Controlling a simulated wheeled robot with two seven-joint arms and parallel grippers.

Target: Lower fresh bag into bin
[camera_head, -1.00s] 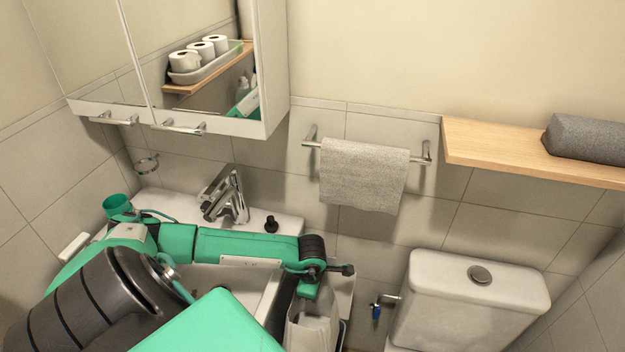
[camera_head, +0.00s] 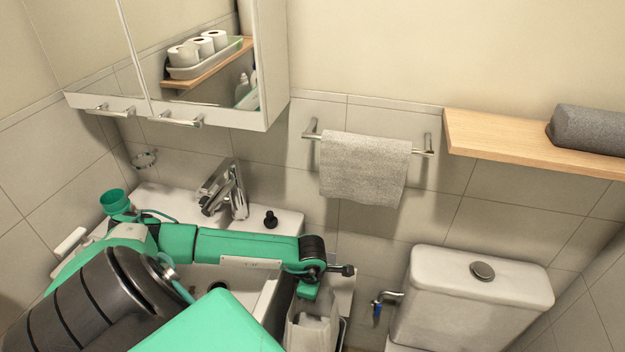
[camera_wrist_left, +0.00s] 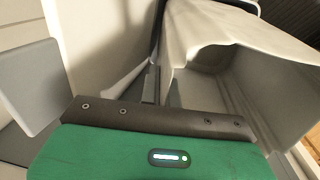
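The fresh bag (camera_head: 314,332) is a pale, thin liner below the end of my left arm in the head view. In the left wrist view the whitish bag (camera_wrist_left: 205,28) spreads from the fingertips to the right, over a grey open bin (camera_wrist_left: 245,105). Its lower part appears to hang in or over the bin; how deep it reaches is unclear. My left gripper (camera_wrist_left: 157,82) points down, its narrow fingers close together at the bag's edge, seemingly pinching it. My right gripper is not in view.
A washbasin (camera_head: 275,222) with a chrome tap (camera_head: 228,190) lies behind and under my left arm. The toilet cistern (camera_head: 470,295) stands to the right, with a small valve (camera_head: 385,301) between. A towel (camera_head: 365,170) hangs above. A wooden shelf (camera_head: 510,145) is at upper right.

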